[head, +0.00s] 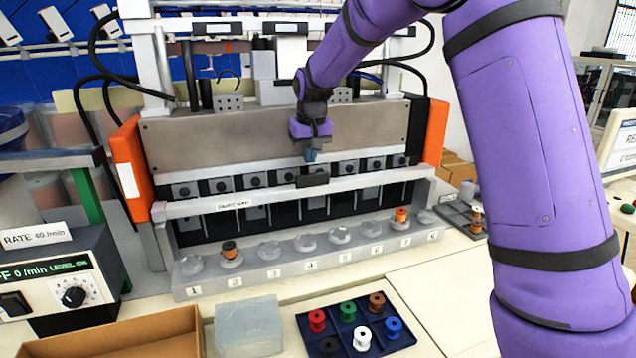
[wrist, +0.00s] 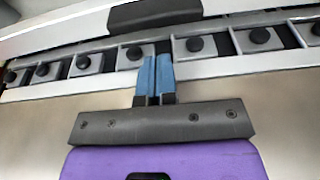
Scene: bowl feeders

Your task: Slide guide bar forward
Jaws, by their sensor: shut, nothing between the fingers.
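The guide bar (head: 270,196) is a long pale rail across the front of the machine, with a small label at its left part. A black handle (head: 313,180) stands on its middle; it also shows at the top of the wrist view (wrist: 155,14). My gripper (head: 310,156) is just behind and above the handle, pointing down. In the wrist view its blue fingers (wrist: 155,72) are together and empty, over the row of square blocks with black knobs (wrist: 201,44). A gap shows between fingertips and handle there.
Orange end blocks (head: 128,168) flank the machine. A numbered front ledge (head: 300,270) holds clear domes and copper spools. A blue tray (head: 400,338) of coloured spools, a clear block (head: 248,325) and a cardboard box (head: 120,335) stand in front. A control box (head: 65,295) is at left.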

